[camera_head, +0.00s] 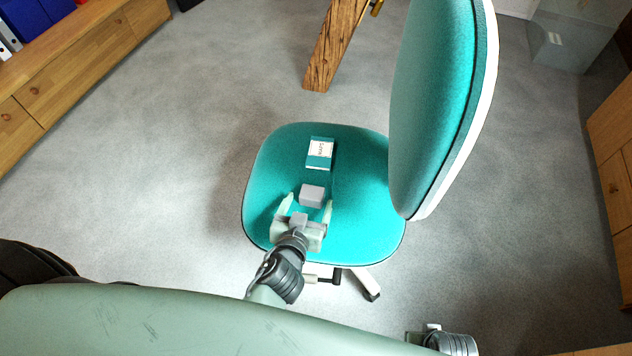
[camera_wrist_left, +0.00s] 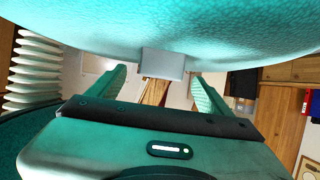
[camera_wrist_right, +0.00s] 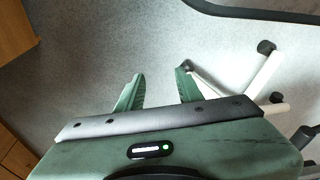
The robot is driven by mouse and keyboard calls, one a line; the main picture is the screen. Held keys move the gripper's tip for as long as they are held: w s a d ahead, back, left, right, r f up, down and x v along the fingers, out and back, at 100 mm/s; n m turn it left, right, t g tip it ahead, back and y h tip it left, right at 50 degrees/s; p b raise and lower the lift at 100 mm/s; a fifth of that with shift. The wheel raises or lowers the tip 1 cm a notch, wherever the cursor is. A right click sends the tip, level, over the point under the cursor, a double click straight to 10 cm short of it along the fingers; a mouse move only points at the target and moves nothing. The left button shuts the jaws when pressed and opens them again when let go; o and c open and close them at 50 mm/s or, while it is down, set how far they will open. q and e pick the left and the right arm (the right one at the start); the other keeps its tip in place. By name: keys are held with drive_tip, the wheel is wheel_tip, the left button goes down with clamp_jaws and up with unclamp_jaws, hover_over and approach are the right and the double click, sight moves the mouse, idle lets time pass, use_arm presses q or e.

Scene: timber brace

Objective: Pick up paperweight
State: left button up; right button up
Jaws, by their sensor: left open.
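The paperweight, a small grey block (camera_head: 312,195), sits on the teal chair seat (camera_head: 365,215). It also shows in the left wrist view (camera_wrist_left: 163,63), ahead of the gap between my left fingers. My left gripper (camera_head: 307,207) is open just above the near part of the seat, its fingertips to either side of the block's near side. I cannot tell whether a finger touches it. My right gripper (camera_wrist_right: 160,82) is open and empty above the grey floor in the right wrist view; only a bit of that arm shows in the head view.
A small white and teal box (camera_head: 320,153) lies on the seat just beyond the paperweight. The chair's backrest (camera_head: 440,105) rises on the right. A timber beam (camera_head: 335,45) stands behind. Wooden cabinets (camera_head: 75,75) line the left; open floor surrounds the chair.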

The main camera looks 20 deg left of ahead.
sight(314, 187)
use_arm(q)
drive_tip(key=shift+w+f, duration=0.15)
drive_tip(key=shift+w, duration=0.4)
drive_tip(key=shift+x, duration=0.75)
drive_tip(key=x, duration=0.3)
drive_tip(key=shift+w+a+b, duration=0.1)
drive_tip(key=shift+w+b, duration=0.2)
drive_tip(key=shift+w, duration=0.15)
drive_tip(key=shift+w+f, duration=0.2)
drive_tip(key=shift+w, duration=0.25)
drive_tip(key=shift+r, duration=0.1)
drive_tip(key=c, duration=1.7)
use_arm(e)
drive_tip(key=shift+w+r, duration=0.15)
drive_tip(key=shift+r, duration=0.45)
drive_tip(key=shift+w+r, duration=0.15)
drive_tip(key=shift+r, duration=0.4)
use_arm(q)
drive_tip(key=shift+c, duration=0.2)
